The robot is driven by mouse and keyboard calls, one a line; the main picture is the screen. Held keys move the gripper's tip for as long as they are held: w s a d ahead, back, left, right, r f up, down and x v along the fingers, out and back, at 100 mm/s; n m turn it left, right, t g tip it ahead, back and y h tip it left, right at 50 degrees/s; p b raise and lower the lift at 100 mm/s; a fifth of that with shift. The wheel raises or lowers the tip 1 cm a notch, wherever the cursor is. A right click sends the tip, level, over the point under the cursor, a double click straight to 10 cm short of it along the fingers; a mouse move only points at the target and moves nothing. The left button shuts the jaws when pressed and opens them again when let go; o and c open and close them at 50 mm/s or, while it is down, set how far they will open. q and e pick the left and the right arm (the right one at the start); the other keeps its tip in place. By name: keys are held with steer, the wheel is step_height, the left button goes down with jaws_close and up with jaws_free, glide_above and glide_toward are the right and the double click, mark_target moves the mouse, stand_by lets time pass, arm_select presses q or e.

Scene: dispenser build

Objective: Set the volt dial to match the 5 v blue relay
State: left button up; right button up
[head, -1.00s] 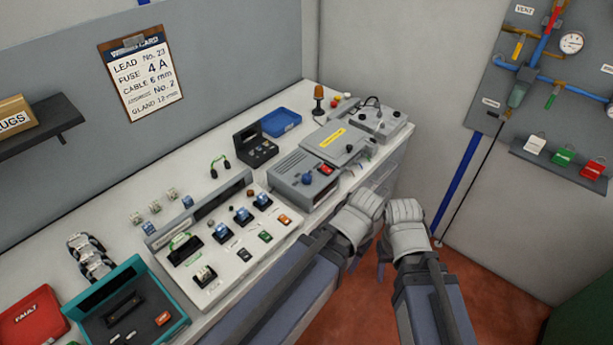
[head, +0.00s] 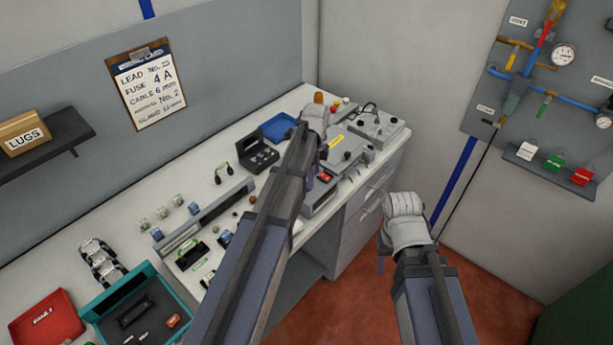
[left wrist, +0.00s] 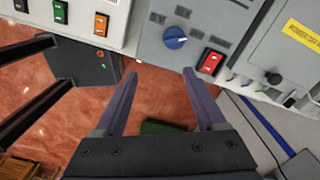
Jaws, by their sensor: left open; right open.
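The blue volt dial (left wrist: 175,38) is on the face of a grey box (left wrist: 150,45), left of a red rocker switch (left wrist: 211,62), in the left wrist view. Its pointer setting is too small to read. My left gripper (left wrist: 160,73) is open and empty, its fingertips just below the dial in that view and apart from it. In the head view my left arm hides the dial. No voltage marking is legible. My right gripper (head: 381,262) is open, away from the bench.
A teal tray (head: 98,310) and red tray (head: 40,318) are at the bench's left. A black unit (head: 258,156), blue tray (head: 270,128) and grey lidded box (head: 350,147) are near the dial box. Free floor lies before the bench.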

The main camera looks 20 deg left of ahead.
arm_select(q)
steer(key=w+a+m, duration=0.1)
steer(key=w+a+r+m, duration=0.1)
steer(key=a, duration=0.1)
steer(key=shift+w+a, duration=0.15)
steer(key=shift+w, duration=0.1)
step_height(320, 180, down, 8)
steer(key=b, duration=0.7)
jaws_close()
stand_by(0.4)
